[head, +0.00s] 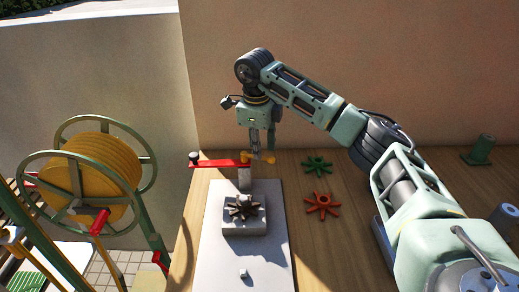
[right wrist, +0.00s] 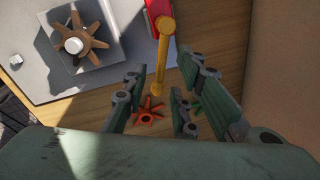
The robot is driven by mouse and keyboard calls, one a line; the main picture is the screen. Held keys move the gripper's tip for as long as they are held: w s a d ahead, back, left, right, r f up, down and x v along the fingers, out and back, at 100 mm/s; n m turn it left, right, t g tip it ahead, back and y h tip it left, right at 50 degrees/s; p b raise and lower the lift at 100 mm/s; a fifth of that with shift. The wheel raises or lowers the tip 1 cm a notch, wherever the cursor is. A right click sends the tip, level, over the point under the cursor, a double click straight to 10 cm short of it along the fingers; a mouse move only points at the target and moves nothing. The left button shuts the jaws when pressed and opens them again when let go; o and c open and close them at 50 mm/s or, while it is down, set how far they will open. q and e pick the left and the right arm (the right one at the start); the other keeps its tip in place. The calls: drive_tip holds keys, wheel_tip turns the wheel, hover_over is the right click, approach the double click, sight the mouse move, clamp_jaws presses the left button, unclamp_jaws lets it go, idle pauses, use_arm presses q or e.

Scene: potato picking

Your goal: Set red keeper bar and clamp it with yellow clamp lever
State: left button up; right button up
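The red keeper bar (head: 222,163) lies level across the top of a grey post (head: 245,178), with a black knob at its left end. The yellow clamp lever (head: 266,158) is at the bar's right end. In the right wrist view the lever (right wrist: 162,45) reaches from the red bar's end (right wrist: 155,12) toward my fingers. My right gripper (head: 263,142) is over the lever, pointing down. In the right wrist view its fingers (right wrist: 165,78) are apart, one on each side of the lever's free end, with gaps visible. My left gripper is not in view.
A dark star-shaped wheel (head: 242,207) sits on a grey block on the pale plate (head: 220,265). Green (head: 317,163) and red (head: 322,204) star wheels lie on the wooden table right of the plate. A yellow reel (head: 95,175) stands at left; a wall rises behind.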

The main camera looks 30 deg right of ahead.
drive_tip(key=shift+w+d+f, duration=0.1)
drive_tip(key=shift+f, duration=1)
drive_tip(key=shift+f, duration=0.1)
clamp_jaws()
